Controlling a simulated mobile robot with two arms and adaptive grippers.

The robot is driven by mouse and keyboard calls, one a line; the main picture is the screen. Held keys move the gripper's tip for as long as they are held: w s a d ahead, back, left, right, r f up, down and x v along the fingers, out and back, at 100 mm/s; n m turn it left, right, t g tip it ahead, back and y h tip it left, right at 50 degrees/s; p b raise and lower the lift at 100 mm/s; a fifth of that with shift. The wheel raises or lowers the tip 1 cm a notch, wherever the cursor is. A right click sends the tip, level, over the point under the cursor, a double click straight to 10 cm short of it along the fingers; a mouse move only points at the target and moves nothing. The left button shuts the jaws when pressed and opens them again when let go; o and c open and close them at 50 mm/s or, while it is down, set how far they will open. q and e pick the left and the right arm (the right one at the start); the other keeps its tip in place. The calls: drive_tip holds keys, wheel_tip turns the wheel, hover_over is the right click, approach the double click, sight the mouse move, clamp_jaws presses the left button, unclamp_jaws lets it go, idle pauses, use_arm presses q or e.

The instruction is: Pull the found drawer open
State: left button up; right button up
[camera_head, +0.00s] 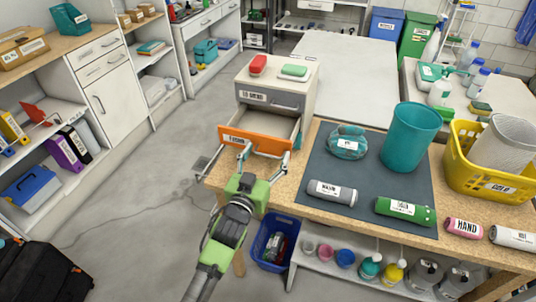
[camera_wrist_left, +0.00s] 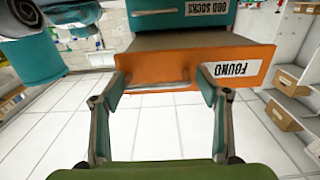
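The found drawer (camera_head: 230,136) has an orange front and stands pulled partly out of a small cabinet (camera_head: 308,90); its inside shows from above. In the left wrist view the orange front (camera_wrist_left: 260,60) appears upside down with a white FOUND label. My left gripper (camera_head: 264,156) is at the drawer front. Its fingers are spread wide, one towards each end of the drawer's bar handle (camera_wrist_left: 160,88), which lies between the fingertips (camera_wrist_left: 163,90). Whether the fingers touch the handle ends is unclear. My right gripper is not in view.
A red item (camera_head: 258,64) and a green item (camera_head: 294,71) lie on the cabinet. A blue bin (camera_head: 275,245) stands below the bench.

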use_arm(q)
drive_tip(key=v, duration=1.2)
idle(0.4)
drive_tip(key=s+a+f+g+y, duration=0.1)
drive_tip(key=s+a+f+g, duration=0.1)
drive_tip(key=f, duration=1)
drive_tip(key=s+a+f+g+y, duration=0.1)
drive_tip(key=s+f+g, duration=0.15)
drive_tip(key=f, duration=0.95)
drive_tip(key=s+a+f+g+y, duration=0.1)
drive_tip(key=s+a+f+g, duration=0.1)
drive_tip(key=s+f, duration=0.45)
drive_tip(key=s+a+f+g, duration=0.2)
drive_tip(key=s+a+f, duration=0.1)
drive_tip(key=f, duration=0.6)
drive_tip(key=s+a+f+g+y, duration=0.1)
drive_tip(key=s+a+f+g, duration=0.1)
drive_tip(key=s+f, duration=0.4)
drive_tip(key=s+a+f+g, duration=0.3)
drive_tip(key=s+a+f, duration=0.2)
drive_tip(key=s, duration=0.9)
drive_tip(key=s+a+f+n+g+y, duration=0.1)
drive_tip(key=s+a+f+g, duration=0.1)
drive_tip(key=s+f, duration=0.4)
drive_tip(key=s+a, duration=0.1)
drive_tip(key=s, duration=0.4)
drive_tip(key=shift+f+g+y, duration=0.3)
drive_tip(key=shift+f+g, duration=0.05)
drive_tip(key=shift+a, duration=0.1)
